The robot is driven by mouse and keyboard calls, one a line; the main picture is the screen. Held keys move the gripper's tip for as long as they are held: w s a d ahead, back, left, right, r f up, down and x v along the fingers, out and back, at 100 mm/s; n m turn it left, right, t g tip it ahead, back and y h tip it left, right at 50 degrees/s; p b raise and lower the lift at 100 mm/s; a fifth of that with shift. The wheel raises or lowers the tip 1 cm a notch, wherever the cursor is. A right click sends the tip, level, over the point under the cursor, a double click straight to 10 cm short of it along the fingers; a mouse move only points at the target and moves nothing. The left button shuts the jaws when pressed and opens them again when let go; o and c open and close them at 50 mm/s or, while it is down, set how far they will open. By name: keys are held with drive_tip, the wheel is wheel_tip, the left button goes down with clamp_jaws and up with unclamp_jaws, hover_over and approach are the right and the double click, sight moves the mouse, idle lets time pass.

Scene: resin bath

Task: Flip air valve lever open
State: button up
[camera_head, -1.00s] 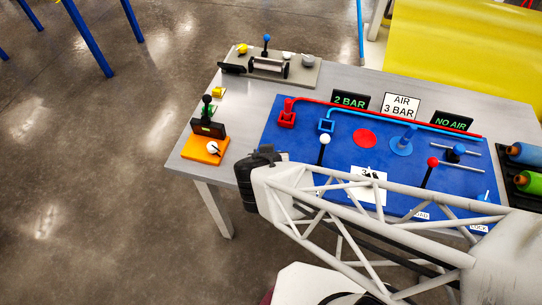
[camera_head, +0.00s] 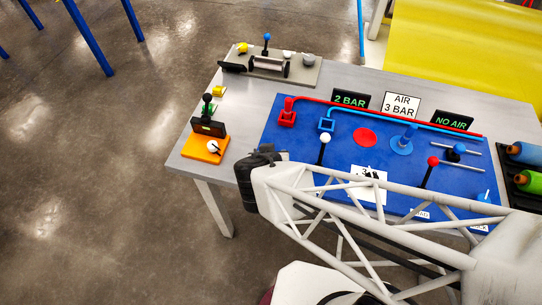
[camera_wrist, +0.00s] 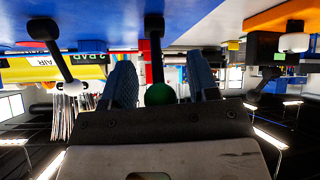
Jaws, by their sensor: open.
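In the wrist view, which is upside down, a black lever with a green ball knob (camera_wrist: 160,94) hangs from the top, between the two blue-grey fingers of my gripper (camera_wrist: 158,65). The fingers are open with the knob between them; I see gaps on both sides. In the head view my arm's end hides this lever. A black lever with a white knob (camera_head: 326,138) stands upright on the blue panel (camera_head: 290,140); a lever with a red knob (camera_head: 433,161) stands further right. I cannot tell from labels which lever is the air valve.
An orange base (camera_head: 204,148) with a white knob and dark display stands at the table's left edge. Red and blue pipes cross the panel. Rollers (camera_head: 527,183) lie at the right.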

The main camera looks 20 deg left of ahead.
drive_tip(key=v, duration=0.7)
drive_tip(key=shift+s+r, duration=0.25)
drive_tip(key=shift+r, duration=0.05)
idle(0.8)
drive_tip(key=d+r+m+g, duration=0.1)
drive_tip(key=d+r+g, duration=0.1)
drive_tip(key=d+r, duration=0.4)
drive_tip(key=w+d+r+m+g+h, duration=0.1)
drive_tip(key=d+r, duration=0.4)
drive_tip(key=d, duration=0.8)
drive_tip(key=w+d+r+m+g, duration=0.1)
drive_tip(key=d+r+g, duration=0.2)
drive_tip(key=d+r, duration=0.3)
drive_tip(key=shift+d+r+m+g+h, duration=0.3)
drive_tip(key=shift+d+r+g, duration=0.1)
drive_tip(key=shift+d, duration=1.45)
